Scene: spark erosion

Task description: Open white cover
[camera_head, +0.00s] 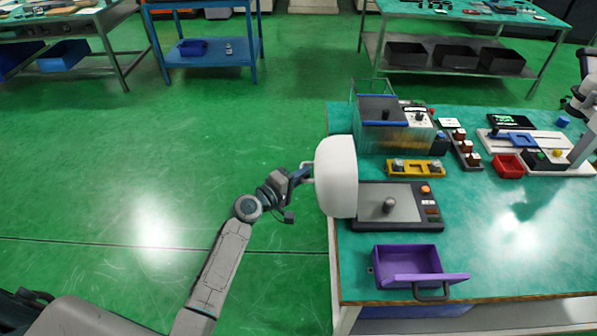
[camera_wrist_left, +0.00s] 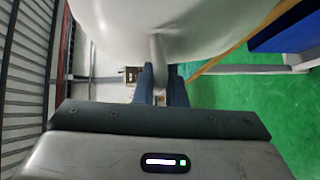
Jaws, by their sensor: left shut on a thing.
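The white cover (camera_head: 337,175) is a rounded shell standing on edge, upright, at the left side of a dark machine base (camera_head: 372,206). My left gripper (camera_head: 303,174) is shut on the handle on the cover's outer left side. In the left wrist view the cover (camera_wrist_left: 190,20) fills the top, and its handle (camera_wrist_left: 160,55) sits between the fingers (camera_wrist_left: 161,85). A dark part at the right edge seems to be my right gripper (camera_head: 573,103); its fingers are unclear.
A purple open box (camera_head: 405,257) with a handled flap lies in front of the base. A glass-sided box (camera_head: 388,135) and a yellow block (camera_head: 415,168) stand behind it. A red tray (camera_head: 508,166) is farther right. The table's front right is clear. Open floor lies left.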

